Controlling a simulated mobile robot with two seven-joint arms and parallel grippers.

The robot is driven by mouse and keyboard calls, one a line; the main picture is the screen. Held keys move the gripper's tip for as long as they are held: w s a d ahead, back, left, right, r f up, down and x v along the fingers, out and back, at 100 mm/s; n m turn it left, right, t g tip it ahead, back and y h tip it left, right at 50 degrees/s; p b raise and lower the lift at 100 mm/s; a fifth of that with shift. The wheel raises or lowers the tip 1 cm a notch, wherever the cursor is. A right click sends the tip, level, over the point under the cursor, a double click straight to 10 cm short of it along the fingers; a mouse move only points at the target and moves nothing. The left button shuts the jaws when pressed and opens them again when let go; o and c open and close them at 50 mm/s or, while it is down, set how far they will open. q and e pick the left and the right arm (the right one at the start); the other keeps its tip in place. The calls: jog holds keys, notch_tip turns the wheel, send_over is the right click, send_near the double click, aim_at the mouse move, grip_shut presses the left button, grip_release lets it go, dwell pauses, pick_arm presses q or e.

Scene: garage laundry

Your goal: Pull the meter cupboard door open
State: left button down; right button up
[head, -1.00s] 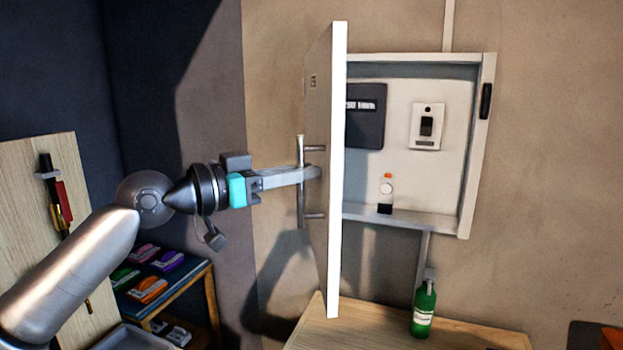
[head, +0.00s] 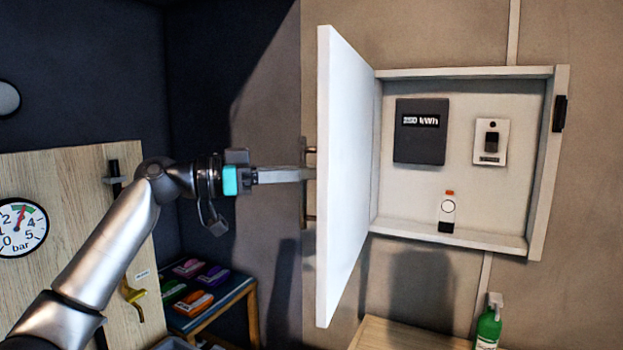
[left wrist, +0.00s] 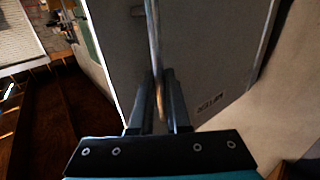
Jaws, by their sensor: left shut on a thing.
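The white meter cupboard door (head: 342,180) stands wide open, hinged at the cupboard's left side. Its inner face shows in the head view. The open cupboard (head: 543,170) shows a dark meter (head: 420,150), a white switch box (head: 491,155) and a small white item with an orange top (head: 447,212). My left gripper (head: 306,174) is shut on the door's bar handle (head: 305,215) on the outer face; its fingertips are partly hidden by the door edge. In the left wrist view the fingers (left wrist: 161,82) close around the handle bar (left wrist: 153,35). My right gripper is not in view.
A wooden surface (head: 395,336) with a green bottle (head: 489,325) lies below the cupboard. At the left are a wooden board with a pressure gauge (head: 20,228) and a small table (head: 250,295) bearing coloured items.

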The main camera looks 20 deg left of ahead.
pick_arm(q)
jog(key=shift+a, duration=0.15)
jog(key=c, duration=0.9)
grip_release()
jog(key=shift+w, duration=0.15)
jog(key=b+v, duration=0.2)
jog(key=v, duration=1.3)
jog(key=shift+a+b, duration=0.1)
jog(key=shift+b, duration=0.25)
